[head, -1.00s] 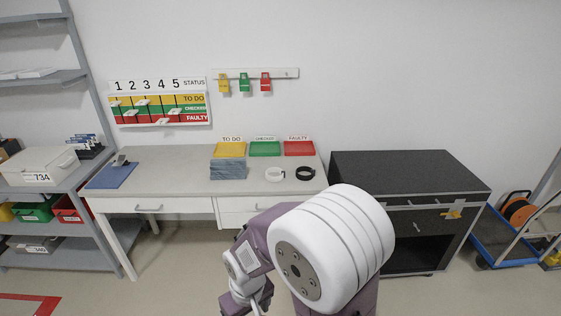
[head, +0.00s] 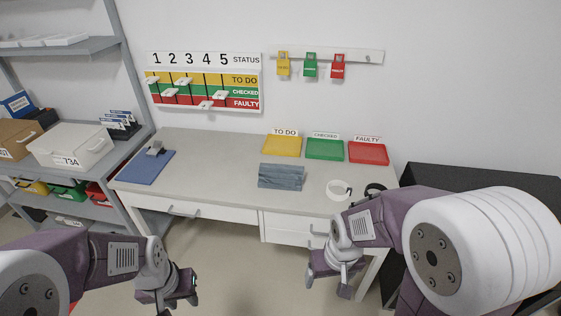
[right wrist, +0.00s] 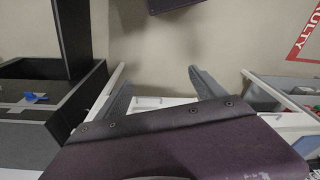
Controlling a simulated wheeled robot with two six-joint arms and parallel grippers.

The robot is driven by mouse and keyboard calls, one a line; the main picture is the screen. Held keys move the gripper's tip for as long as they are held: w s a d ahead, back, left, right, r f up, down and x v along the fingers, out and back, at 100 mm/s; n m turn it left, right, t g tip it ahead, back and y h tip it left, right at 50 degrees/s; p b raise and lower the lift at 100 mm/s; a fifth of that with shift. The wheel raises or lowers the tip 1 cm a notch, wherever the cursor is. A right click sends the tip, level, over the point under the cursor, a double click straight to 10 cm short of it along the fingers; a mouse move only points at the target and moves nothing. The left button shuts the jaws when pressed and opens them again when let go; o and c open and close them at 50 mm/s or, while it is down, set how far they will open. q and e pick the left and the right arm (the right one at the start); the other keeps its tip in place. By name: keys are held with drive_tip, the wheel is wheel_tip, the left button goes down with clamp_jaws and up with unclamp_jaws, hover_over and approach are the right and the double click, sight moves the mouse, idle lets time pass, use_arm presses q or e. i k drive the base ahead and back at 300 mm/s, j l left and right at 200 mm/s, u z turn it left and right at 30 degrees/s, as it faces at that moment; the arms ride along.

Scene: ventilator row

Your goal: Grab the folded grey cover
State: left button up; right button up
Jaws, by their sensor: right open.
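The folded grey cover (head: 282,177) lies flat on the table, in front of the yellow tray and left of a white ring. My right gripper (head: 327,284) is in front of the table, below its top and to the right of the cover; it is apart from the cover. In the right wrist view my right gripper (right wrist: 162,90) has its two fingers spread with nothing between them. My left gripper (head: 180,293) hangs low in front of the table at left; its finger gap is not clear. The cover is not seen in the right wrist view.
The table (head: 225,165) carries a blue clipboard (head: 147,167), yellow (head: 283,146), green (head: 325,149) and red (head: 369,153) trays, a white ring (head: 339,190) and a partly hidden black ring. A shelf stands left, a dark cabinet (head: 440,177) right. The tabletop's middle is clear.

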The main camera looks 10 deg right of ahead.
sight(286, 177)
drive_tip(key=i+u, duration=0.15)
drive_tip(key=i, duration=0.25)
drive_tip(key=i+l+u, duration=0.15)
drive_tip(key=i, duration=0.25)
drive_tip(key=i+l+u, duration=0.15)
drive_tip(key=i, duration=0.2)
